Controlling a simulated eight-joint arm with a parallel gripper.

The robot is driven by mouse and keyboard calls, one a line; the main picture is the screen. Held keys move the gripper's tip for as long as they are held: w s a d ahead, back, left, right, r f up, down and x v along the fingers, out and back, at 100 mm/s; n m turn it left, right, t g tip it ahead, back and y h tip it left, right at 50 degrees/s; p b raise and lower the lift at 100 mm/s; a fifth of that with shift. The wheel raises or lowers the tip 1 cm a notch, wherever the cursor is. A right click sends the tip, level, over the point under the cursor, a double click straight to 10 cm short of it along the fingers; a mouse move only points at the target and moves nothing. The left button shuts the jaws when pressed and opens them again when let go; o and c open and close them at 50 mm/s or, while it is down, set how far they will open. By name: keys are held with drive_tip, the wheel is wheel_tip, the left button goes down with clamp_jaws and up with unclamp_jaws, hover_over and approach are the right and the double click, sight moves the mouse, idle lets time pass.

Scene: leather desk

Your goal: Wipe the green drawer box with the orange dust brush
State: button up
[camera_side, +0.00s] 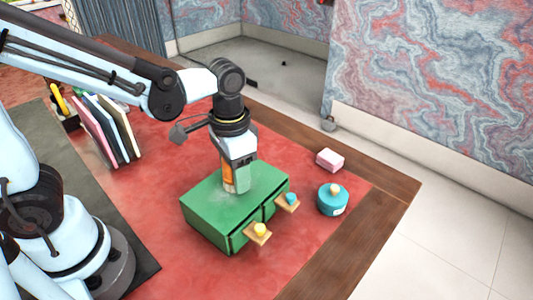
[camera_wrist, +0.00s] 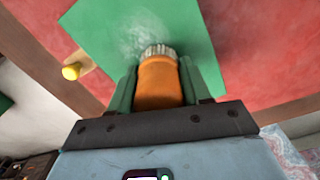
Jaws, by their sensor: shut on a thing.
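The green drawer box (camera_side: 222,210) stands on the red leather desk top. Two of its drawers show wooden fronts pulled out a little, one with a yellow knob (camera_side: 261,229) and one with a blue knob (camera_side: 291,198). A pale dusty smear (camera_wrist: 140,38) lies on its top in the wrist view. My gripper (camera_side: 236,180) points down over the box top, shut on the orange dust brush (camera_wrist: 160,82). The brush's pale bristles (camera_wrist: 160,51) are at the box top; whether they touch it I cannot tell. The gripper hides part of the brush in the side view.
A teal round pot with a knobbed lid (camera_side: 333,200) and a pink block (camera_side: 330,159) stand right of the box. Upright books (camera_side: 108,130) and a pen holder (camera_side: 62,112) are at the left. Red desk surface (camera_side: 150,190) is clear left of the box.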

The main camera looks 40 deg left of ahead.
sight(217, 201)
drive_tip(key=w, duration=0.4)
drive_tip(key=shift+w+a, duration=0.2)
drive_tip(key=shift+w, duration=0.2)
drive_tip(key=shift+w+f, duration=0.1)
drive_tip(key=shift+w, duration=0.25)
drive_tip(key=shift+s, duration=0.6)
drive_tip(key=shift+s+d, duration=0.15)
drive_tip(key=shift+s, duration=1.55)
drive_tip(key=shift+s+d, duration=0.15)
drive_tip(key=shift+s, duration=2.7)
drive_tip(key=shift+s+d, duration=0.1)
drive_tip(key=shift+s, duration=0.2)
drive_tip(key=shift+s+r, duration=0.2)
drive_tip(key=shift+r, duration=0.15)
wheel_tip(217, 201, up, 8)
drive_tip(key=shift+f, duration=0.1)
